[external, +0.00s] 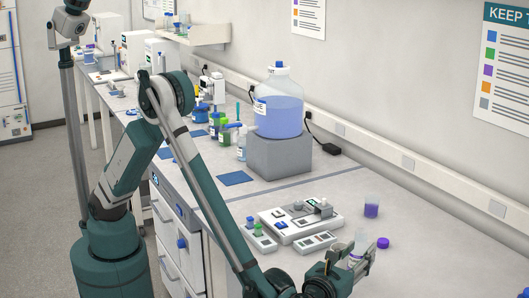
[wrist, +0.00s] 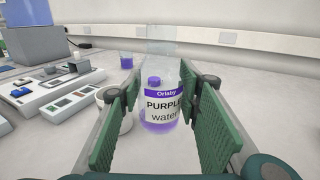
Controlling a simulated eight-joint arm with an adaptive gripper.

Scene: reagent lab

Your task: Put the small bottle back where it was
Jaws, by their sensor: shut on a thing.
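The small bottle (wrist: 160,108) is clear, with a white and purple label reading "Orlaby PURPLE water" and purple liquid low inside. It stands upright between the green pads of my gripper (wrist: 158,98), which is shut on it. In the external view the bottle (external: 358,246) shows at the front right, its lower part partly hidden by my gripper (external: 350,262). A purple shape shows through the bottle in the wrist view. I cannot tell whether the bottle touches the bench.
A beaker of purple liquid (external: 371,209) stands behind the bottle. A white round vessel (wrist: 116,112) is partly hidden behind my left finger. Grey devices (external: 300,219) lie to the left. A large blue-liquid carboy (external: 278,112) sits on a grey block.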

